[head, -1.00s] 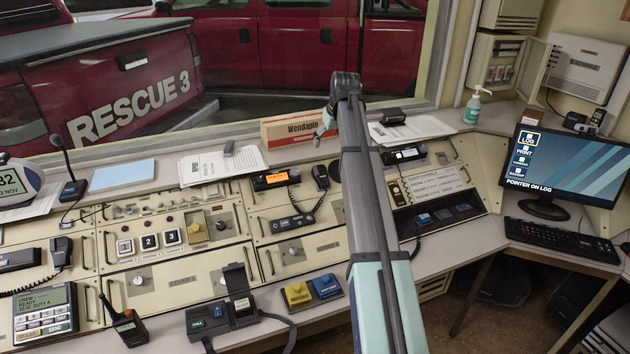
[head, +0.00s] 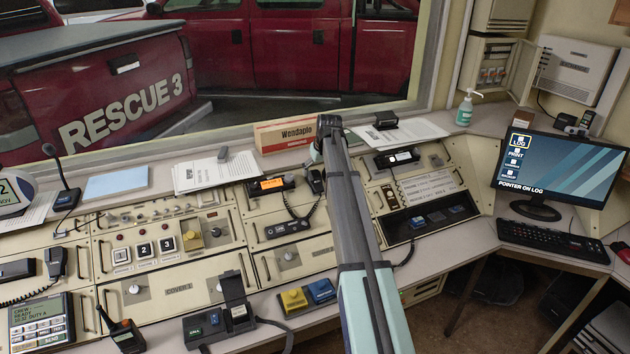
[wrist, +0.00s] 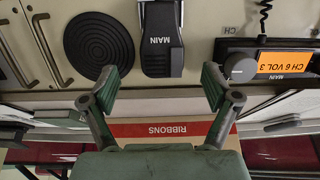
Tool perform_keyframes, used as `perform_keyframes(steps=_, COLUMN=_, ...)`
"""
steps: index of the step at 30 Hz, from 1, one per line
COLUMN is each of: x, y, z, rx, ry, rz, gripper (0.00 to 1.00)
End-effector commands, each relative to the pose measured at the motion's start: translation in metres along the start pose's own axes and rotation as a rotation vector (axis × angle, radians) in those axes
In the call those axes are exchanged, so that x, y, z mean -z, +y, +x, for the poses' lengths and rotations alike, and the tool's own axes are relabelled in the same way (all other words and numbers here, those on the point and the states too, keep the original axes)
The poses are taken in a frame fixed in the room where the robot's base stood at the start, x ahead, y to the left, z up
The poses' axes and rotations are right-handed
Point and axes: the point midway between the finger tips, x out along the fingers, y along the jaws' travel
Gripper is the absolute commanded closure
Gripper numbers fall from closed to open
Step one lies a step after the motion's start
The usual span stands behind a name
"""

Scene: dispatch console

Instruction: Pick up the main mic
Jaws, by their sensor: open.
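The main mic (wrist: 161,45) is a black handset marked MAIN, upside down in the wrist view at top centre. In the head view the mic (head: 316,181) shows just left of my arm, right of the main radio (head: 272,184) with its orange display. My gripper (wrist: 158,88) is open and empty. Its two greenish fingers stand apart on either side of the mic's near end, with the mic lying ahead between them in the picture. I cannot tell how far above it they are. In the head view my arm mostly hides the gripper.
The main radio (wrist: 285,65) with its knob is right of the mic in the wrist view, and a round black speaker grille (wrist: 98,45) is left.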

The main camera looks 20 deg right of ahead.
Motion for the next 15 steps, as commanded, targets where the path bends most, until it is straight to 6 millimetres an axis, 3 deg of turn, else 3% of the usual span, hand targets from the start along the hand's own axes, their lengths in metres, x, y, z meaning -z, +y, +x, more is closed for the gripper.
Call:
perform_keyframes(steps=5, x=0.001, y=-0.001, z=0.007, rx=0.000, ry=-0.001, rz=0.000, gripper=0.12)
perform_keyframes(steps=15, x=0.002, y=-0.002, z=0.047, rx=0.000, ry=-0.001, rz=0.000, gripper=0.12)
